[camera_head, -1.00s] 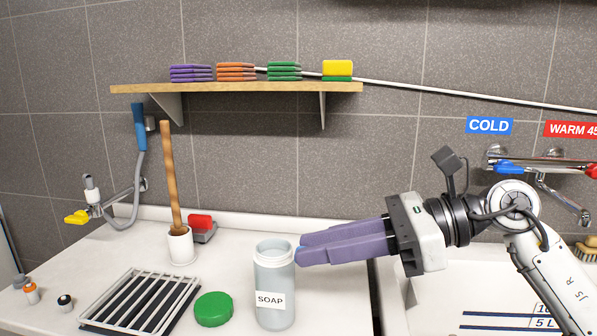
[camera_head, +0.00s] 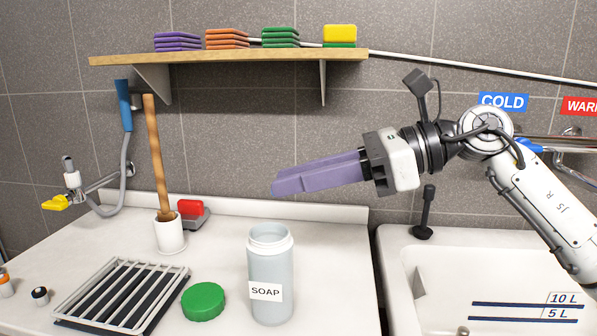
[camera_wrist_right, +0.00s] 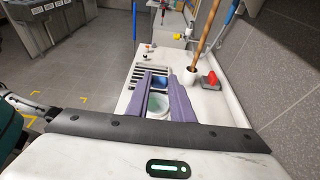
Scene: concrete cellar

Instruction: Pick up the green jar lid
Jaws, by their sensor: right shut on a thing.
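The green jar lid (camera_head: 203,301) lies flat on the white counter, left of the open jar labelled SOAP (camera_head: 271,275). My right gripper (camera_head: 277,187), with long purple fingers, is in the air above the jar, apart from it and from the lid. In the right wrist view a small blue thing (camera_wrist_right: 160,82) shows between the fingertips, and the gripper is shut on it; in the head view the fingers hide it. The jar's pale mouth (camera_wrist_right: 158,103) shows below, between the fingers. My left gripper is in neither view.
A slatted rack (camera_head: 121,296) lies left of the lid. A wooden shelf (camera_head: 230,57) with stacked cloths hangs above. A white basin (camera_head: 480,275) is at right.

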